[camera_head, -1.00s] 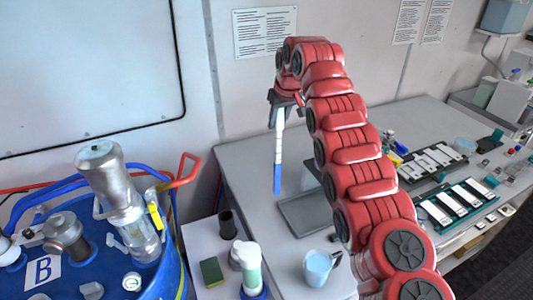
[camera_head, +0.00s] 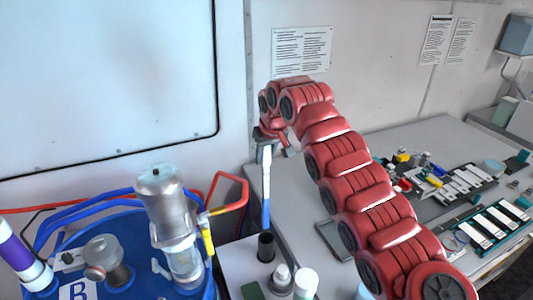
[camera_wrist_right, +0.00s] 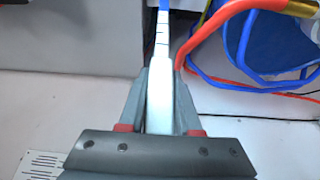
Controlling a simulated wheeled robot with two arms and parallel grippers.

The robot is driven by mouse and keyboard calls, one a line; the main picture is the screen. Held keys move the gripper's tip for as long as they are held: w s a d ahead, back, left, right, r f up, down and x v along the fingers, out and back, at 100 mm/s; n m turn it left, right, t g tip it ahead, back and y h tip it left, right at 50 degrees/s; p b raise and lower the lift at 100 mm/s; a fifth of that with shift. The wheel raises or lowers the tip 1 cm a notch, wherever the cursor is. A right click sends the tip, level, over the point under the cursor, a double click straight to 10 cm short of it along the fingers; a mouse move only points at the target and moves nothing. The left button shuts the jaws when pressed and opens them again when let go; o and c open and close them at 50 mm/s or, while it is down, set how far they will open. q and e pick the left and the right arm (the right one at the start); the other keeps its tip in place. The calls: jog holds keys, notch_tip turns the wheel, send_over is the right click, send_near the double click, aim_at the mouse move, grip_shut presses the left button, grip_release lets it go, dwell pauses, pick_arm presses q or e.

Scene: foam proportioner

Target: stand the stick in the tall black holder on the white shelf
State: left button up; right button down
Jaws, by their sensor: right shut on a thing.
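The stick (camera_head: 266,185) is white with a blue lower end. My right gripper (camera_head: 266,140) is shut on its upper part and holds it upright, blue end down. In the right wrist view the white stick (camera_wrist_right: 160,85) lies between the two fingers of the right gripper (camera_wrist_right: 160,110), its blue end at the top edge. The tall black holder (camera_head: 266,248) stands upright on the white shelf (camera_head: 236,262). In the head view the blue tip ends just above the holder's mouth; whether it is exactly over the opening I cannot tell. My left gripper is not in view.
A blue drum (camera_head: 125,270) with a metal cylinder (camera_head: 166,205) and red and blue hoses stands left of the shelf. A grey table (camera_head: 300,205) with a grey tray lies to the right.

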aim_at(265, 188)
notch_tip(265, 188, down, 3)
jog(key=shift+d+r+b, duration=0.15)
jog(key=shift+r+b, duration=0.05)
jog(key=shift+b, duration=0.25)
notch_tip(265, 188, down, 2)
jog(key=shift+f+b, duration=0.15)
jog(key=shift+b, duration=0.35)
notch_tip(265, 188, down, 7)
jog(key=b, duration=0.6)
jog(key=shift+f, duration=0.2)
jog(key=c, duration=0.5)
grip_release()
